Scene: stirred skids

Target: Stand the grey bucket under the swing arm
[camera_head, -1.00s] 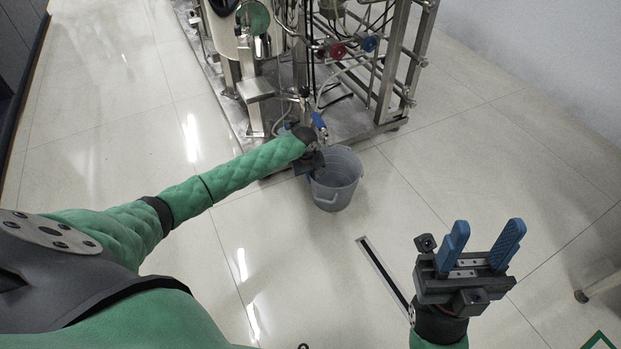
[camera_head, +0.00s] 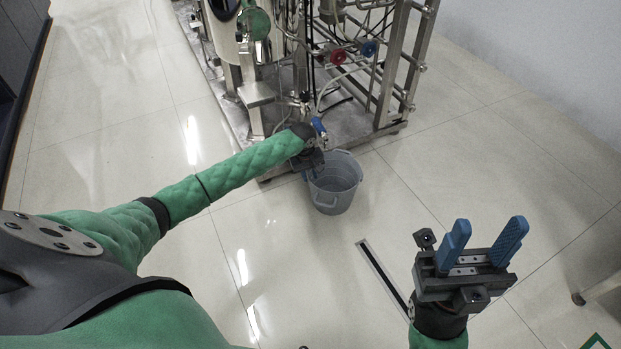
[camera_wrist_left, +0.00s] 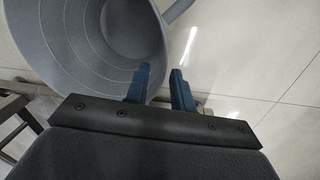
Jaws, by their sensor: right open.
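The grey bucket (camera_head: 334,188) stands upright on the floor at the front edge of the steel skid. My left gripper (camera_head: 311,160) is at the left side of the bucket's rim, mostly hidden by its own wrist in the head view. In the left wrist view, the blue fingers (camera_wrist_left: 161,80) are a small gap apart at the bucket's rim (camera_wrist_left: 163,42). One finger overlaps the bucket and the other shows against the floor; firm contact is unclear. My right gripper (camera_head: 482,244) is open and empty over the floor at right. I cannot pick out the swing arm for certain.
The skid (camera_head: 350,118) with pipes, valves and a steel frame fills the top middle. A blue-handled valve (camera_head: 319,126) is just above the bucket. Floor right of the bucket is clear. A dark floor strip (camera_head: 383,272) lies in front.

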